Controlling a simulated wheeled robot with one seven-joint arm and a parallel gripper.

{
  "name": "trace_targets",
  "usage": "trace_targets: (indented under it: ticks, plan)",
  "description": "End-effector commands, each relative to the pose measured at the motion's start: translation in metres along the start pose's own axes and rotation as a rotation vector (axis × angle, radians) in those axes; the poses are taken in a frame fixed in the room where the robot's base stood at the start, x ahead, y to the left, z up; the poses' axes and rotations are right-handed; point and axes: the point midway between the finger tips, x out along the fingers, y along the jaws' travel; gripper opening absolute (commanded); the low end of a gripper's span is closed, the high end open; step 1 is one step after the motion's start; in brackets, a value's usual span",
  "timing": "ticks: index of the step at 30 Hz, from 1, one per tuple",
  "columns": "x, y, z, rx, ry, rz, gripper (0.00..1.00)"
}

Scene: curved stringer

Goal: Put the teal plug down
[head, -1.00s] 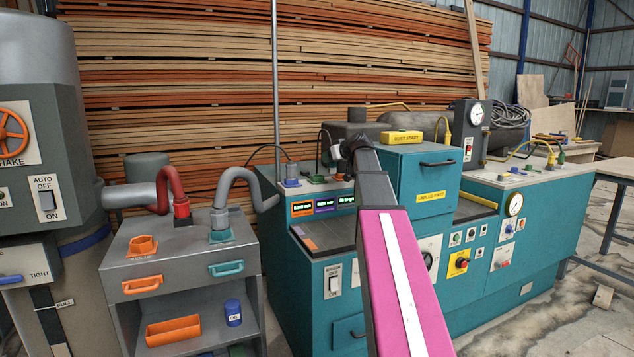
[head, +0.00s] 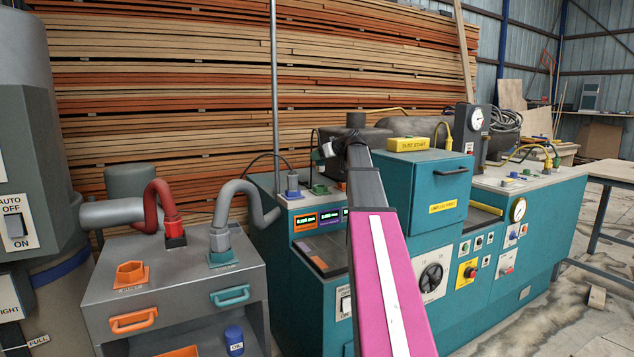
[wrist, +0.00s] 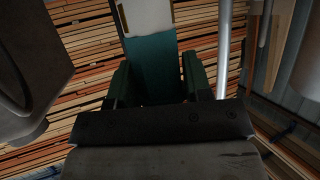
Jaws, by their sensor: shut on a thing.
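My gripper (head: 340,148) is at the end of my raised pink arm, above the back of the teal machine (head: 330,275) in the head view.
A blue plug (head: 292,184) and a green socket piece (head: 319,189) are on the machine's top. A yellow box (head: 407,145) sits on the raised cabinet. The grey cart (head: 180,285) at left has red and grey hoses. A pole (head: 275,90) rises behind.

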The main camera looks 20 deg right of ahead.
Motion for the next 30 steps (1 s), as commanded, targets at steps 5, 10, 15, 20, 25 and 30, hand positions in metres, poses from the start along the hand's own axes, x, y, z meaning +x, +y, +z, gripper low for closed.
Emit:
trace_targets:
  ticks: [5,10,15,20,25,30]
  plan:
    - [0.012,-0.001,0.031,0.002,0.000,-0.001,0.19]
    - [0.018,-0.001,0.044,0.002,0.001,0.000,0.19]
    - [0.026,-0.001,0.063,0.002,0.000,0.000,0.19]
    - [0.031,0.000,0.075,0.001,0.000,0.000,0.19]
    - [0.031,0.000,0.074,0.001,0.001,0.000,0.19]
    - [0.032,0.000,0.076,0.001,0.000,0.000,0.55]
